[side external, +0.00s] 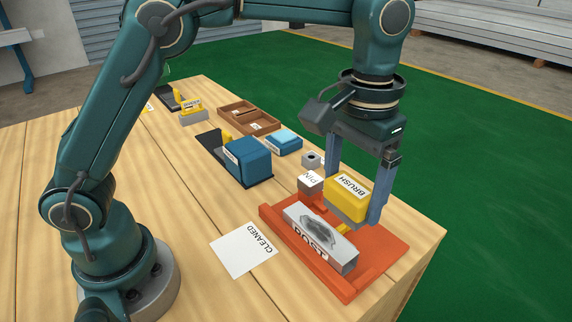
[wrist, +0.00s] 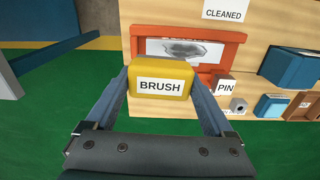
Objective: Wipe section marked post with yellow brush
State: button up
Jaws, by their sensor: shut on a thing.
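My gripper (side external: 359,185) is shut on the yellow brush (side external: 348,197), whose top label reads BRUSH. The brush also shows between the fingers in the wrist view (wrist: 160,80). The post section (side external: 321,240) is a pale grey block with a dark smudge on its top and the label POST on its side. It lies in an orange jig (side external: 390,248) with a raised front edge. The brush is above the jig, just behind the post section in the side view; whether they touch I cannot tell. The smudge (wrist: 185,49) also shows in the wrist view.
A block marked PIN (side external: 311,184) stands at the jig's back edge. A white CLEANED sheet (side external: 244,250) lies to the left on the table. A blue block (side external: 247,162), a light blue block (side external: 284,142) and a brown tray (side external: 236,112) are farther back. The table's right edge is close to the jig.

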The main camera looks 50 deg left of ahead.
jog(key=shift+s+d+f, duration=0.1)
jog(key=shift+f, duration=3.55)
jog(key=shift+a+f, duration=0.2)
jog(key=shift+f, duration=0.05)
jog(key=shift+c, duration=0.6)
jog(key=shift+a+f, duration=0.15)
jog(key=shift+a, duration=4.75)
jog(key=shift+d, duration=5.15)
jog(key=shift+r, duration=4.1)
